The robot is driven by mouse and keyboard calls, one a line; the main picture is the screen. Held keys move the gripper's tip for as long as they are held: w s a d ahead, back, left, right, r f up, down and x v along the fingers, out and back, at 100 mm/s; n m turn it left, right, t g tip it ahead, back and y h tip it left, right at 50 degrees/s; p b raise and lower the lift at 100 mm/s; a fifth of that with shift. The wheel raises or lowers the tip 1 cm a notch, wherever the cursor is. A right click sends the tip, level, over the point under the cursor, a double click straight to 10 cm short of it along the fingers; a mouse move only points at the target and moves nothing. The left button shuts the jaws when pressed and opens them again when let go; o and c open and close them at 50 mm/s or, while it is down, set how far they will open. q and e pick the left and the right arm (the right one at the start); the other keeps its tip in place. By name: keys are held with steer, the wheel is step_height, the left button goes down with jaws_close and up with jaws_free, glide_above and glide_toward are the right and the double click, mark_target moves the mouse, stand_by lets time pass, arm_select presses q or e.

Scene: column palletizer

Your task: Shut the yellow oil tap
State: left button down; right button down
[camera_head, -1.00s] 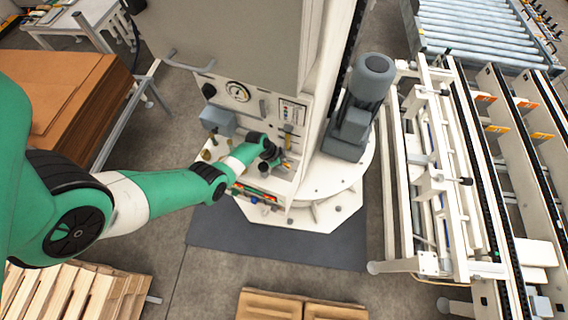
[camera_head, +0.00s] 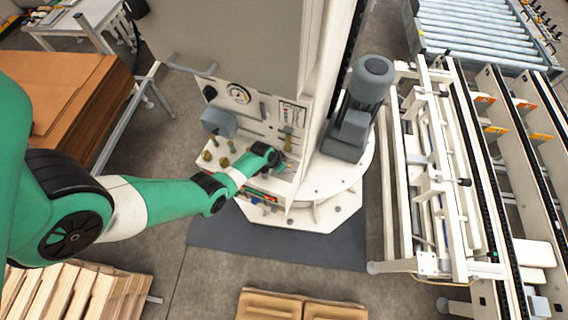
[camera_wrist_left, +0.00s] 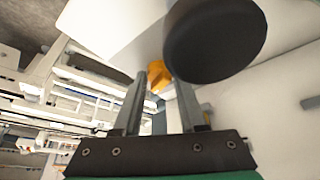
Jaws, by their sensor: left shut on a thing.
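In the left wrist view, a small yellow-orange part (camera_wrist_left: 157,76), which looks like the yellow oil tap, sits between the tips of my left gripper (camera_wrist_left: 155,84). The two fingers are shut on it. A large dark round part, blurred, covers the upper right of that view beside the fingers. In the head view my left gripper (camera_head: 280,164) is at the lower panel of the white machine (camera_head: 310,130); the wrist hides the tap there. My right gripper is in neither view.
A pressure gauge (camera_head: 238,94) and a grey box (camera_head: 218,122) are on the machine left of my wrist. Brass fittings (camera_head: 222,160) stand on the ledge below. A grey motor (camera_head: 360,100) stands to the right. The dark floor mat (camera_head: 270,250) in front is clear.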

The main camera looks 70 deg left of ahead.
arm_select(q)
steer(key=n+y, duration=0.1)
steer(key=n, duration=0.1)
steer(key=shift+w+d+n+g, duration=0.1)
steer(key=shift+d+n+g, duration=0.05)
steer(key=shift+n+g, duration=0.2)
steer(key=n, duration=0.2)
steer(key=n+g+y+b, duration=0.1)
steer(key=n, duration=0.1)
steer(key=shift+w+d+f+n, duration=0.1)
steer(key=shift+w+d+n, duration=0.05)
steer(key=shift+n, duration=0.1)
steer(key=n+g+y, duration=0.1)
steer(key=n, duration=0.1)
steer(key=shift+w+n, duration=0.1)
steer(key=shift+n, duration=0.3)
steer(key=shift+w+n+g, duration=0.15)
steer(key=shift+n+g, duration=0.5)
steer(key=shift+n, duration=1.15)
steer(key=shift+c, duration=2.4)
jaws_free()
steer(key=shift+d, duration=0.1)
